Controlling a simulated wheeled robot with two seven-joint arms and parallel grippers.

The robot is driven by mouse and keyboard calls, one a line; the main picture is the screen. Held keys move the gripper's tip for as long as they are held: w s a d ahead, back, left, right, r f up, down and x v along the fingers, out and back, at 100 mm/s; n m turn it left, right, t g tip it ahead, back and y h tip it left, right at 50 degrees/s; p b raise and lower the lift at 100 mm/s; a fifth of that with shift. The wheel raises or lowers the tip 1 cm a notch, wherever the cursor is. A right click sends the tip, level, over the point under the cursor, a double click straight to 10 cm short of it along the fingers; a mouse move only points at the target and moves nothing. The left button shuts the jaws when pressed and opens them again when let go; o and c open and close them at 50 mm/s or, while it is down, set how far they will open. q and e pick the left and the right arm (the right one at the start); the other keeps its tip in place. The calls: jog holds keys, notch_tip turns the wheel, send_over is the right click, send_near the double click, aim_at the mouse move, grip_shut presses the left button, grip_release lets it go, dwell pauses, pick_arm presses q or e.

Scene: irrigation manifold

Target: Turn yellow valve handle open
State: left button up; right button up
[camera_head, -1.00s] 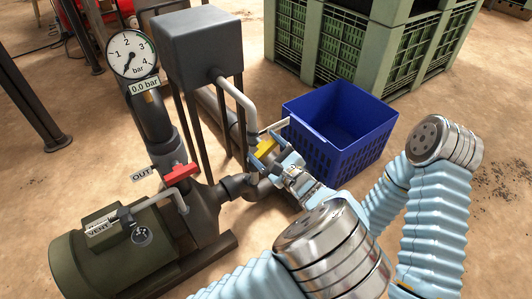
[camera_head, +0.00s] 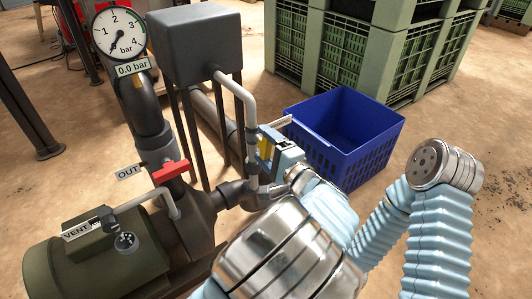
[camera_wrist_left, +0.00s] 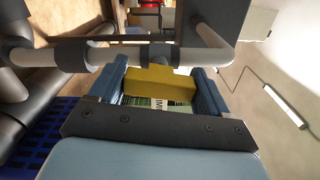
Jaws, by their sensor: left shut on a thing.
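The yellow valve handle (camera_head: 265,149) shows beside the pale vertical pipe in the head view, partly covered by my left gripper (camera_head: 272,144). In the left wrist view the yellow handle (camera_wrist_left: 160,85) lies between the two blue fingers of my left gripper (camera_wrist_left: 160,88), which is shut on it. A pipe with a tee (camera_wrist_left: 160,50) runs across just beyond the handle. The pressure gauge (camera_head: 118,33) has a label reading 0.0 bar. My right gripper is not seen; part of my other arm shows at the right of the head view.
A red valve handle (camera_head: 170,171) is near the OUT tag. A green motor housing (camera_head: 95,255) with a VENT tag stands at lower left. A blue crate (camera_head: 345,140) is close to the right of my left gripper. Green stacked crates (camera_head: 345,50) stand behind.

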pick_arm(q)
jog(key=shift+f+n, duration=0.1)
jog(key=shift+n, duration=0.8)
jog(key=o, duration=1)
jog(key=shift+c, duration=0.2)
jog(key=p+v, duration=0.1)
jog(key=v, duration=1.3)
jog(key=shift+p, duration=0.3)
